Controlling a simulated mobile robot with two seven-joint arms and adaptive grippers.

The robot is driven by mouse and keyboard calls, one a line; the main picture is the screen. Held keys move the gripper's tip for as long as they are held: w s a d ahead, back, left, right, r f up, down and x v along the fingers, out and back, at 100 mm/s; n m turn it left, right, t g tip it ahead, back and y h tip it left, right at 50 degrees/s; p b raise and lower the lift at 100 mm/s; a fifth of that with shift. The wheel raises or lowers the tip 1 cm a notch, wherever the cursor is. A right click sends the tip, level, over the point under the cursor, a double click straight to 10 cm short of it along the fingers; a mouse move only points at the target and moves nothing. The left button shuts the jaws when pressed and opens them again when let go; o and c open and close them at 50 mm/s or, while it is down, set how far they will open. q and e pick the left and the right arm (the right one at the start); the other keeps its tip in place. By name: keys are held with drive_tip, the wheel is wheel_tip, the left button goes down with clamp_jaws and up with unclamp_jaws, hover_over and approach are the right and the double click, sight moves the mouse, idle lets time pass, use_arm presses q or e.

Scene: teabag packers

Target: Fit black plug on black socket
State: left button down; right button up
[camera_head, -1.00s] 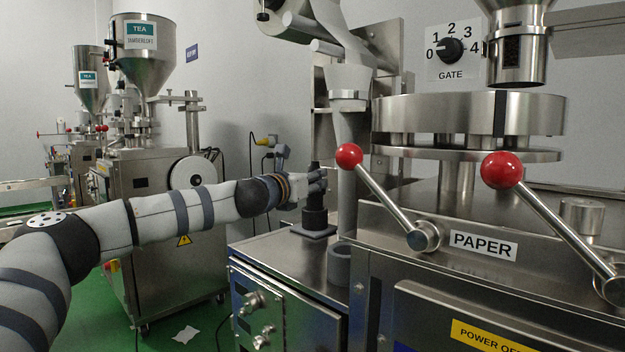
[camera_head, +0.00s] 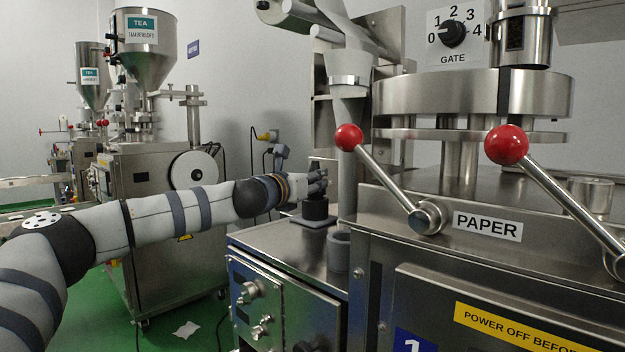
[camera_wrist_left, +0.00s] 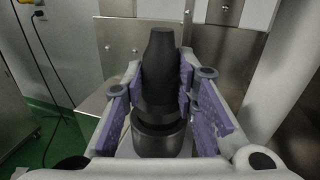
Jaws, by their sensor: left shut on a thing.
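The black plug (camera_wrist_left: 160,75) is a tapered dark piece standing upright between the purple pads of my left gripper in the left wrist view. My left gripper (camera_head: 318,183) is shut on it in the head view and hides most of it there. The black socket (camera_head: 316,210) is a short round cylinder on a dark square base on the steel cabinet top, directly below the gripper. The socket (camera_wrist_left: 158,137) also shows right beneath the plug in the wrist view. The plug's lower end meets the socket's top in the picture; I cannot tell whether it is seated. My right gripper is not in view.
A grey round holder (camera_head: 339,252) stands in front of the socket near the cabinet edge. The steel machine with two red-knobbed levers (camera_head: 348,138) and a PAPER label (camera_head: 487,226) is close on the right. A grey vertical tube (camera_head: 349,150) rises beside the gripper.

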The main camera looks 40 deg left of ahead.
use_arm(q)
drive_tip(key=shift+f+b, duration=0.45)
drive_tip(key=shift+f, duration=0.15)
drive_tip(key=c, duration=1.2)
unclamp_jaws()
drive_tip(key=shift+r, duration=0.1)
drive_tip(key=s, duration=0.4)
drive_tip(key=s+d, duration=0.1)
drive_tip(key=s, duration=0.3)
drive_tip(key=s+d, duration=0.1)
drive_tip(key=s, duration=0.3)
drive_tip(key=shift+d, duration=0.15)
drive_tip(key=shift+r, duration=0.15)
